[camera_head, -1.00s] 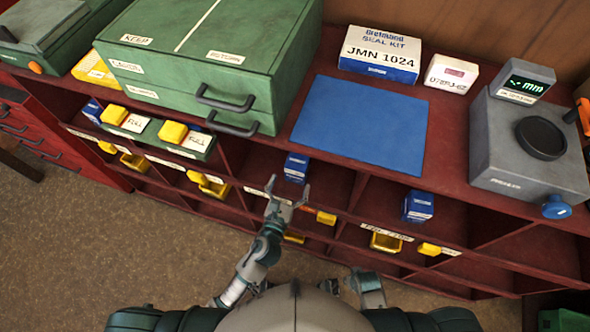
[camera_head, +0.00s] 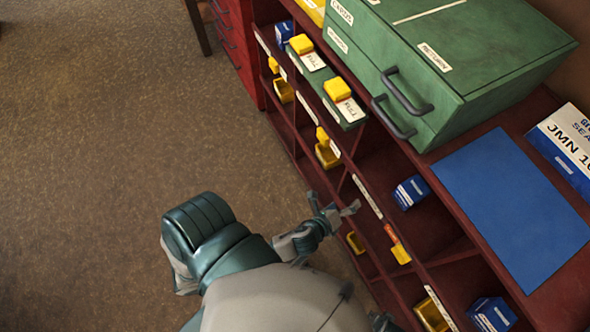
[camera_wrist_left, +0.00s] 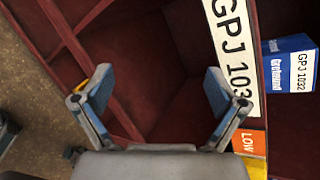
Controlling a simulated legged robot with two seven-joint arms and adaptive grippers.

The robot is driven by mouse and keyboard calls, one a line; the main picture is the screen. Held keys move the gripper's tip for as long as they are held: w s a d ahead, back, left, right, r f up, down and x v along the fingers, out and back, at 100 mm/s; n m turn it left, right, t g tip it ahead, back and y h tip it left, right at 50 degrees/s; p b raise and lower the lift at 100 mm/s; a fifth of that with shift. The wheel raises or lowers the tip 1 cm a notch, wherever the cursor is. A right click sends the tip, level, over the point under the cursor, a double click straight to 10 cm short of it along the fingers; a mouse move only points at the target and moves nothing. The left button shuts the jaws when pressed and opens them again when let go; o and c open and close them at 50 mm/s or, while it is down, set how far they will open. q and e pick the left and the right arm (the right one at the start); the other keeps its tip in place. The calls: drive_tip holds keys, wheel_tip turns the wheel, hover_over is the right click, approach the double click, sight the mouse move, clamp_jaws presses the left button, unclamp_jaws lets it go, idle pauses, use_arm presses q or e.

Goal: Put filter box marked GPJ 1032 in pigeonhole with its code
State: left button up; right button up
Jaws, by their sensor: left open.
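The filter box marked GPJ 1032 (camera_wrist_left: 290,65) is blue with a white label, at the right edge of the left wrist view. In the head view a blue box (camera_head: 411,192), apparently the same one, stands in an upper compartment; its print is too small to read there. A white code strip (camera_wrist_left: 232,50), reading GPJ 103 and partly cut off by a finger, runs along the shelf edge beside it. My left gripper (camera_head: 335,211) is open and empty, apart from the box. In the wrist view its fingers (camera_wrist_left: 158,92) spread before an empty dark-red pigeonhole (camera_wrist_left: 165,60).
An orange LOW tag (camera_wrist_left: 249,141) sits at the strip's end. Yellow bins (camera_head: 327,152) hang along the red shelving. Another blue box (camera_head: 491,314) stands in a compartment nearer the bottom. A green cabinet (camera_head: 500,45) and blue mat (camera_head: 515,205) are on top. The left floor is open.

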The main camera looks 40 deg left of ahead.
use_arm(q)
drive_tip(key=s+a+f+n+g, duration=0.4)
drive_tip(key=s+f+n, duration=0.4)
drive_tip(key=n, duration=0.3)
drive_tip(key=s+a+f+n+g, duration=0.4)
drive_tip(key=s+f+n+g, duration=0.3)
drive_tip(key=n, duration=0.5)
wheel_tip(320, 180, down, 4)
drive_tip(key=shift+s+a+r, duration=0.15)
drive_tip(key=shift+s, duration=0.8)
